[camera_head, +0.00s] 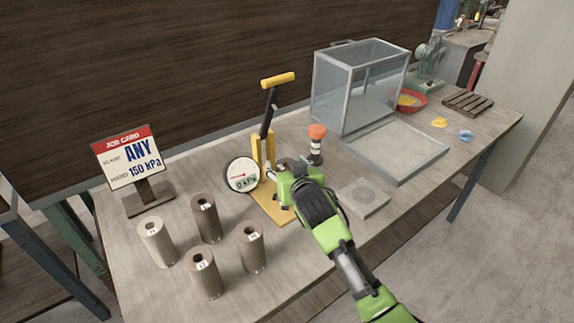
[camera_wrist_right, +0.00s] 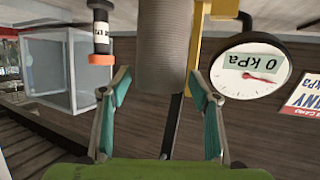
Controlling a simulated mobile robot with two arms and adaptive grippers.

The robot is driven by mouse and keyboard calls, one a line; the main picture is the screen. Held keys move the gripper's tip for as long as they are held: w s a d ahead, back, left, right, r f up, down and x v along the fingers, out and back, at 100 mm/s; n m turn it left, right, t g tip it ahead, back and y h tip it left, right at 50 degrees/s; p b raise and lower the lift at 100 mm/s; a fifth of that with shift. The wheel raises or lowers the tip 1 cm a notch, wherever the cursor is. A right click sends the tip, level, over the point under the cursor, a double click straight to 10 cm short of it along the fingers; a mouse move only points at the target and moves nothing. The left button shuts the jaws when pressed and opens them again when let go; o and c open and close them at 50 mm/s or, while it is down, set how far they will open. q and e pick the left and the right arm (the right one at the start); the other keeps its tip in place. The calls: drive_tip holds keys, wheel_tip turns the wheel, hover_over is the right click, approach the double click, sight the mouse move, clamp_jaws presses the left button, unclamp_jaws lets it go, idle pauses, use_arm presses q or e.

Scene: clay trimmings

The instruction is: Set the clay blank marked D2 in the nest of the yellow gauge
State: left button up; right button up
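The yellow gauge (camera_head: 271,207) stands mid-table, with its lever raised and its dial (camera_head: 242,174) reading 0 kPa. My right gripper (camera_head: 274,170) is at the gauge, fingers towards its post. In the right wrist view a grey clay blank (camera_wrist_right: 163,45) stands at the gauge, just beyond and between my right gripper's (camera_wrist_right: 160,85) spread fingertips. A gap shows on its left side; its mark is not visible. Whether it sits fully in the nest is hidden. Several other blanks (camera_head: 157,241) stand upright front left; their small labels are hard to read. My left gripper is out of view.
A job card (camera_head: 128,158) reading ANY, 150 kPa stands behind the blanks. A clear box (camera_head: 358,88), tray (camera_head: 398,150) and red bowl (camera_head: 410,100) are farther right.

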drive_tip(key=b+v, duration=0.1)
drive_tip(key=v, duration=1.1)
idle(0.5)
